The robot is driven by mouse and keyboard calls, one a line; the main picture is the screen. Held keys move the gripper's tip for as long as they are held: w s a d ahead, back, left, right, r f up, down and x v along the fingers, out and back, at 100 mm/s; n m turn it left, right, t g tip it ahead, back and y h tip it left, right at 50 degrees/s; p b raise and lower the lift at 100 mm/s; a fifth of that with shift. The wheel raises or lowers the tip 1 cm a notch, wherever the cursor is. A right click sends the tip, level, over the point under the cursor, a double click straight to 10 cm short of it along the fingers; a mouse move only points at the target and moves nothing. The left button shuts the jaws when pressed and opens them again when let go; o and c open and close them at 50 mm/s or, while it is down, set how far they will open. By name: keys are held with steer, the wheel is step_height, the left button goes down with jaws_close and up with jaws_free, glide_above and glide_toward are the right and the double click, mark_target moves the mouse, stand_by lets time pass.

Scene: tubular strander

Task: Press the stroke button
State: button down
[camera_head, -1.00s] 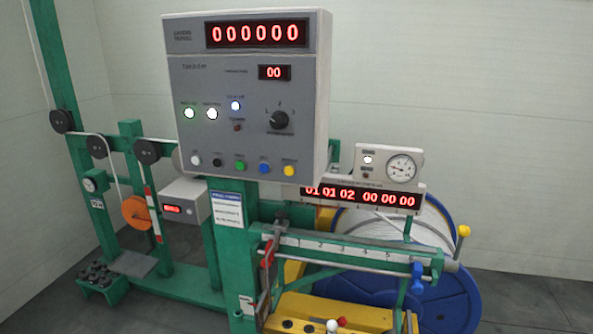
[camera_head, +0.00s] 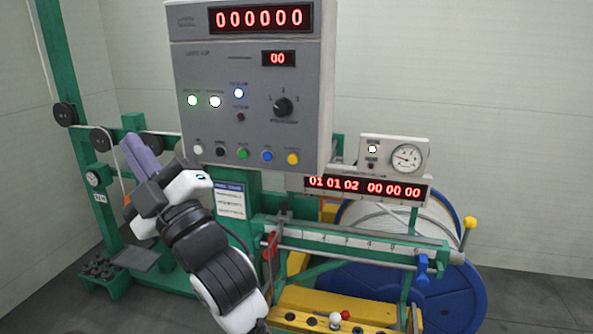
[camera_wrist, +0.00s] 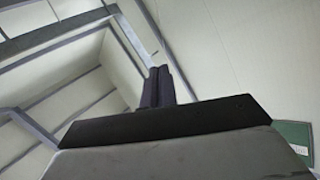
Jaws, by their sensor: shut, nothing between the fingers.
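A grey control panel (camera_head: 305,130) hangs upright in the head view. Its bottom row holds a white button (camera_head: 198,149), a black button (camera_head: 220,151), a green button (camera_head: 243,153), a blue button (camera_head: 267,156) and a yellow button (camera_head: 292,158). Their labels are too small to read, so I cannot tell which is the stroke button. My gripper (camera_head: 131,143) is shut and empty, left of the panel and apart from the buttons, its purple fingers pointing up and left. In the wrist view, my gripper (camera_wrist: 158,73) points at the ceiling and walls; no button shows there.
A rotary knob (camera_head: 283,106) and several lamps sit above the buttons. A gauge box (camera_head: 421,142), a red counter display (camera_head: 366,188) and a blue-rimmed reel (camera_head: 470,290) stand to the right. Green frame posts (camera_head: 57,60) rise at the left. The floor at the far right is clear.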

steer(key=w+d+f+h, duration=0.2)
steer(key=d+f+h, duration=0.1)
steer(key=d, duration=0.5)
steer(key=w+d+f+n+h+b, duration=0.1)
steer(key=d+f+h, duration=0.3)
steer(key=d, duration=0.5)
steer(key=w+d+f+n+h+b, duration=0.1)
steer(key=w+d+f+h, duration=0.2)
steer(key=d, duration=0.6)
steer(key=shift+w+f+g+h, duration=0.3)
steer(key=shift+f+h, duration=0.15)
steer(key=shift+h, duration=0.35)
steer(key=p, duration=0.4)
glide_toward(288, 159)
steer(key=a, duration=0.4)
steer(key=w, duration=0.2)
steer(key=w+p, duration=0.1)
steer(key=w, duration=0.1)
steer(key=shift+w+d+r, duration=0.1)
steer(key=shift+d, duration=0.3)
steer(key=shift+w+d, duration=0.15)
steer(key=shift+w, duration=0.35)
